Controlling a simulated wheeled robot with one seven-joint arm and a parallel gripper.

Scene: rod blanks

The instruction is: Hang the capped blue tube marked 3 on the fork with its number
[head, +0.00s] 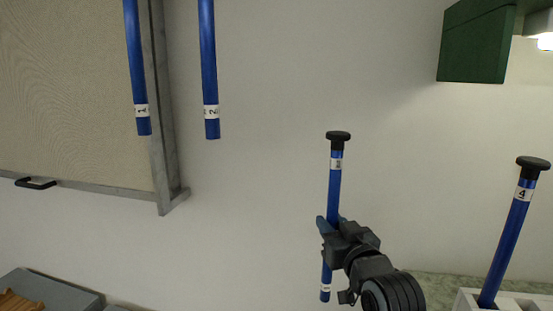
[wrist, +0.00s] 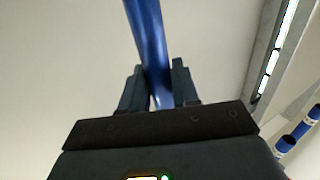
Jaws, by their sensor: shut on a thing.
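The capped blue tube marked 3 (head: 335,185) is held upright in the head view, black cap on top and a white label below the cap. My gripper (head: 332,225) is shut around its middle; a second white label shows near its lower end. In the wrist view the blue tube (wrist: 148,40) rises between the two fingers of my gripper (wrist: 158,88). The fork for number 3 is not in sight; the upper ends of the hanging tubes are cut off by the top of the head view.
Blue tubes marked 1 (head: 136,70) and 2 (head: 208,70) hang at upper left. A capped tube marked 4 (head: 509,235) leans in a white rack (head: 465,300) at lower right. A framed board (head: 75,90) is at left, a green box (head: 475,45) at upper right. Wall space around my gripper is clear.

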